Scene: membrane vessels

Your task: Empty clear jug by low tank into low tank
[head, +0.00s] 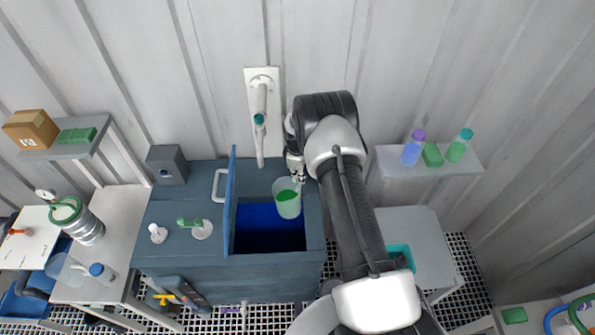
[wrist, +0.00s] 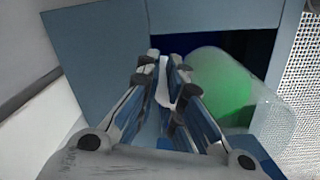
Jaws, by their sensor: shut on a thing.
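The clear jug (head: 288,198) holds green liquid and is held over the right part of the low tank's opening, seen from above. It also shows in the wrist view (wrist: 235,92), lying at a slant to the right of the fingers. My gripper (head: 295,178) is shut on the jug, apparently at its handle; in the wrist view the fingers (wrist: 165,75) are close together around a pale strip. The low tank (head: 268,238) is a dark blue cabinet with an open top and a blue interior. Its lid (head: 231,200) stands upright at the opening's left edge. I cannot tell whether liquid is flowing.
A white wall tap (head: 261,125) hangs behind the tank. Small white and green fittings (head: 190,225) stand on the tank's left top. A shelf (head: 390,160) with bottles is at right. A white side table (head: 120,240) with a clear jug (head: 66,268) stands at left.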

